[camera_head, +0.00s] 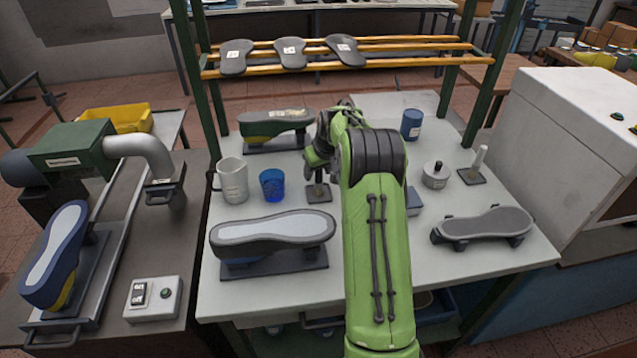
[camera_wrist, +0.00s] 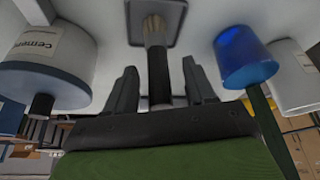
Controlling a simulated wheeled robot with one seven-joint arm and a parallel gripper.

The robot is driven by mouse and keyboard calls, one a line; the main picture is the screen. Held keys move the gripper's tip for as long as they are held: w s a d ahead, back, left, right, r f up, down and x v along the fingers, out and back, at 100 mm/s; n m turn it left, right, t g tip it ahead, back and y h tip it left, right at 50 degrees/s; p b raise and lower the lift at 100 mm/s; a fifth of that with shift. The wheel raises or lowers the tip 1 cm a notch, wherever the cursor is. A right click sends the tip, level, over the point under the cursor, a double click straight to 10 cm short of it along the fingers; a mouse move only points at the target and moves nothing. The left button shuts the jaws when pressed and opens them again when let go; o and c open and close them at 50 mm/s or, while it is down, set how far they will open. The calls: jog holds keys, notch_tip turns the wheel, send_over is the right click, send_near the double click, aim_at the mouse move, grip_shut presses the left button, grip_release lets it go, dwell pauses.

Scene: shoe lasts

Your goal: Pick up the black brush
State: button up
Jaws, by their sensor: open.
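The black brush (camera_wrist: 158,75) shows in the wrist view with a black handle and a paler part toward a dark square base plate (camera_wrist: 172,36). It stands between the two dark fingers of my gripper (camera_wrist: 161,78), which are apart, with visible gaps on both sides of the handle. In the head view, my gripper (camera_head: 318,170) is over the dark base plate (camera_head: 319,194) in the middle of the table. The brush is hard to separate from the fingers there.
A blue cup (camera_head: 272,185) and white mug (camera_head: 232,180) stand left of my gripper. Shoe lasts on stands (camera_head: 272,230) (camera_head: 275,125) are in front and behind. A cement can (camera_head: 435,176) and a pale upright piece (camera_head: 479,160) on a plate stand right, beyond my arm.

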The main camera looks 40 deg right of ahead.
jog(key=shift+x, duration=1.05)
jog(key=shift+r, duration=0.1)
grip_shut()
